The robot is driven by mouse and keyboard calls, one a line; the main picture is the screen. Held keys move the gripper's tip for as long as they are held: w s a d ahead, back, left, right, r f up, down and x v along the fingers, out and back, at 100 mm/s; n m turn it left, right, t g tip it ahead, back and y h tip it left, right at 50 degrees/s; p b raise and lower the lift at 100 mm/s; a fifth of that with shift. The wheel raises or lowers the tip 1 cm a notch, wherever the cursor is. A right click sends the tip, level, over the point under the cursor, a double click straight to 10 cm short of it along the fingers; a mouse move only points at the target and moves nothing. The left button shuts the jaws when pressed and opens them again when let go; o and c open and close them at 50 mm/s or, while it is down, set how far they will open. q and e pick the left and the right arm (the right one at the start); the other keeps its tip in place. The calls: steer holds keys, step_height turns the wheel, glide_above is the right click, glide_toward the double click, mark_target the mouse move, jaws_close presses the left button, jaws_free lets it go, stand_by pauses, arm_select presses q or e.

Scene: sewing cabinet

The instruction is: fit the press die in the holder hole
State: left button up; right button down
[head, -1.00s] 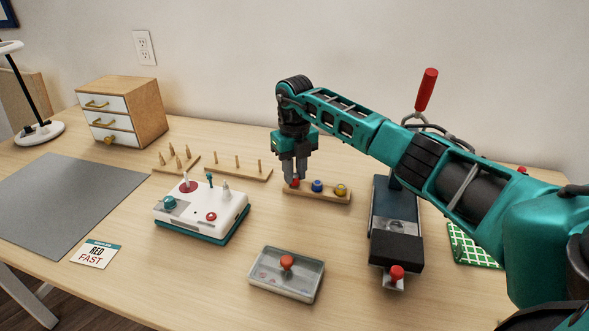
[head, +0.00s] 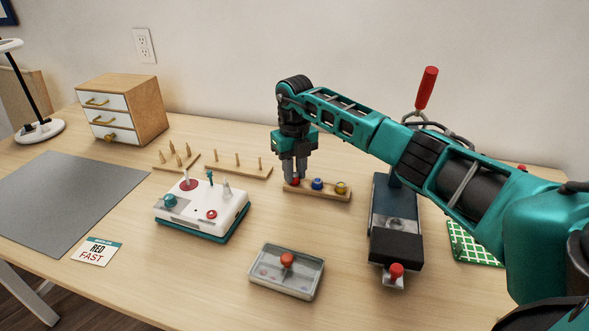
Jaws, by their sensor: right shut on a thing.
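A small wooden rack (head: 318,194) in the middle of the table carries a red die (head: 295,182), a blue die (head: 317,184) and a yellow die (head: 341,188) in a row. My right gripper (head: 295,177) points straight down over the rack's left end, its fingers shut on the red die, which still sits at the rack. The fingers hide part of the red die. A dark press (head: 395,215) with a red-handled lever (head: 427,88) stands to the right, partly behind my right arm. I cannot make out its holder hole. My left gripper is out of view.
A white machine with knobs (head: 202,208) stands left of the rack. A clear-lidded box with a red knob (head: 287,272) lies in front. Wooden peg racks (head: 230,170), a drawer cabinet (head: 124,110) and a grey mat (head: 65,200) are further left. A green gridded pad (head: 470,245) lies right of the press.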

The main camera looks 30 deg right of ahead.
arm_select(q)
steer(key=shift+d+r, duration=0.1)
arm_select(e)
steer(key=shift+f, duration=0.2)
stand_by(0.4)
steer(key=c, duration=0.9)
jaws_free()
steer(key=shift+o, duration=0.2)
arm_select(q)
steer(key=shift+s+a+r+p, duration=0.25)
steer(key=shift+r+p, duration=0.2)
steer(key=shift+p, duration=0.6)
arm_select(e)
step_height(320, 180, up, 13)
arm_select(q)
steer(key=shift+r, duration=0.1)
